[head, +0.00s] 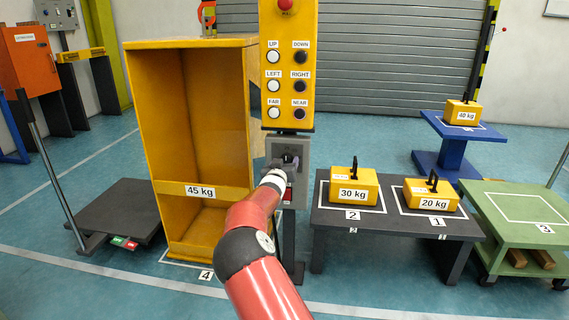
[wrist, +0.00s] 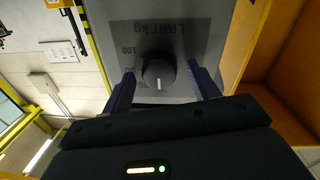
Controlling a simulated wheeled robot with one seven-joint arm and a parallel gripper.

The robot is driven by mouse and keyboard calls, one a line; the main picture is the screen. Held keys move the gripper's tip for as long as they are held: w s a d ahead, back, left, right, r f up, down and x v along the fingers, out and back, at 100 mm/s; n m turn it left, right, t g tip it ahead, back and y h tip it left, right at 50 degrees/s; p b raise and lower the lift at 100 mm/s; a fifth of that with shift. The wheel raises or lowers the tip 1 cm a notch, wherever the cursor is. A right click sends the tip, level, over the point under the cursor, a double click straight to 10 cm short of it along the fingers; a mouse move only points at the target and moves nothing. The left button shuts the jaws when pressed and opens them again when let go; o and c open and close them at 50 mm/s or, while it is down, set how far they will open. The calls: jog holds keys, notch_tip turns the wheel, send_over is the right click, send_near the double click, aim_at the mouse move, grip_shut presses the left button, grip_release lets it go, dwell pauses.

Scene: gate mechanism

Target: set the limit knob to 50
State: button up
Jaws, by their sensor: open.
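The limit knob (wrist: 158,70) is dark and round, with a white mark pointing toward the bottom of the wrist view. It sits on a grey panel (wrist: 105,30) lettered "LIMIT kg", which appears upside down. A "100" is readable on the scale; the other numbers are blurred or hidden. My gripper (wrist: 162,78) is open, one finger on each side of the knob, with gaps visible to both. In the head view my gripper (head: 284,164) is at the grey box (head: 302,150) below the yellow button panel (head: 288,60), hiding most of the knob.
A tall yellow cabinet (head: 165,120) marked 45 kg stands close on the left. A dark table (head: 335,217) with 30 kg (head: 353,194) and 20 kg (head: 430,204) weights stands on the right. Beyond are a blue stand (head: 445,160) with a 40 kg weight and a green cart (head: 500,230).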

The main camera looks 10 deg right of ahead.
jog(key=c, duration=1)
